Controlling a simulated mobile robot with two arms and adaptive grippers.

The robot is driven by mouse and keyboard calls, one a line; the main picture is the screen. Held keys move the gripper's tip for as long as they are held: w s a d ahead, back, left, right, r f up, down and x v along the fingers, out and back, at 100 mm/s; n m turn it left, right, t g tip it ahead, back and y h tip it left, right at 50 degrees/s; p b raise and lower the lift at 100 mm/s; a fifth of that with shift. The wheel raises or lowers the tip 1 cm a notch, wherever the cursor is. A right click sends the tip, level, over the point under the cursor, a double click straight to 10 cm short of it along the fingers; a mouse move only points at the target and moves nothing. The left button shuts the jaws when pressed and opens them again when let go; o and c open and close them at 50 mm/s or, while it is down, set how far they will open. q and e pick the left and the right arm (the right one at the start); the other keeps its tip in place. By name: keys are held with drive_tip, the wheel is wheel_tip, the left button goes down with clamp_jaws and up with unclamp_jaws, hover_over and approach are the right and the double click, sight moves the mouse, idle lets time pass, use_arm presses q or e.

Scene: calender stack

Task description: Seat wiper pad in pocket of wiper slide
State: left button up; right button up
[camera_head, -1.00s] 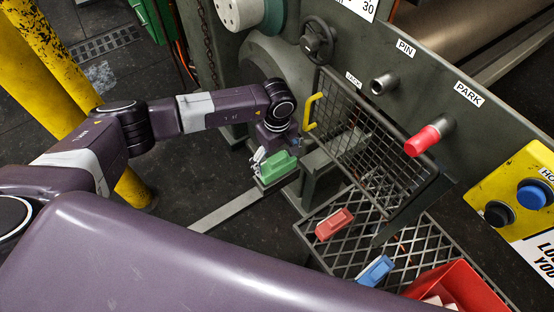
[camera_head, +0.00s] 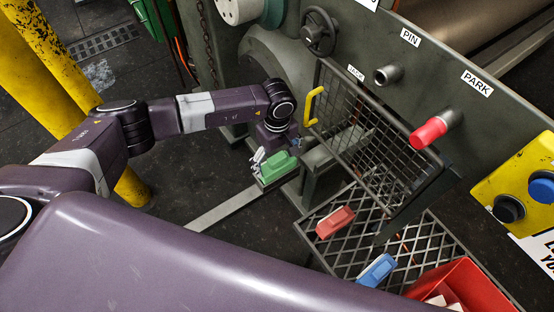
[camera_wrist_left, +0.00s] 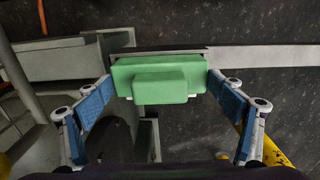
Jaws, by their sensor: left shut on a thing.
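The green wiper pad (camera_head: 279,169), a block with a raised grip, is held by my left gripper (camera_head: 275,160) beside the machine. In the left wrist view the pad (camera_wrist_left: 160,72) sits between the two blue-padded fingers, one at each end. A long grey flat bar (camera_head: 226,210), which may be the wiper slide, runs right under or behind the pad; it also shows in the left wrist view (camera_wrist_left: 265,58). The pocket is hidden, and I cannot tell whether the pad touches the bar. My right gripper is out of view.
A mesh guard (camera_head: 365,135) with a yellow handle (camera_head: 314,105) stands right of my gripper. A grating shelf (camera_head: 360,240) below carries a red block (camera_head: 335,222) and a blue block (camera_head: 377,270). A red bin (camera_head: 465,285) is at lower right. Open floor lies to the left.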

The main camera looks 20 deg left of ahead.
use_arm(q)
drive_tip(key=shift+f+b, duration=0.3)
drive_tip(key=shift+f, duration=0.2)
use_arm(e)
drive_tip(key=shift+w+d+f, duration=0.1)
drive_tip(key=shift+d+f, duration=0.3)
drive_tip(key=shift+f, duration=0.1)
use_arm(q)
drive_tip(key=shift+f+b, duration=0.4)
drive_tip(key=shift+b, duration=0.05)
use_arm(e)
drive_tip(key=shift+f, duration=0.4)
use_arm(q)
drive_tip(key=shift+f, duration=0.1)
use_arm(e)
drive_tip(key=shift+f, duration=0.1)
use_arm(q)
drive_tip(key=shift+f+b, duration=0.5)
drive_tip(key=shift+b, duration=0.1)
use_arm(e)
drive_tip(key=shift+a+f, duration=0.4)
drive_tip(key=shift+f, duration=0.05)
use_arm(q)
drive_tip(key=o, duration=1.4)
drive_tip(key=shift+c, duration=0.2)
drive_tip(key=shift+r, duration=4.1)
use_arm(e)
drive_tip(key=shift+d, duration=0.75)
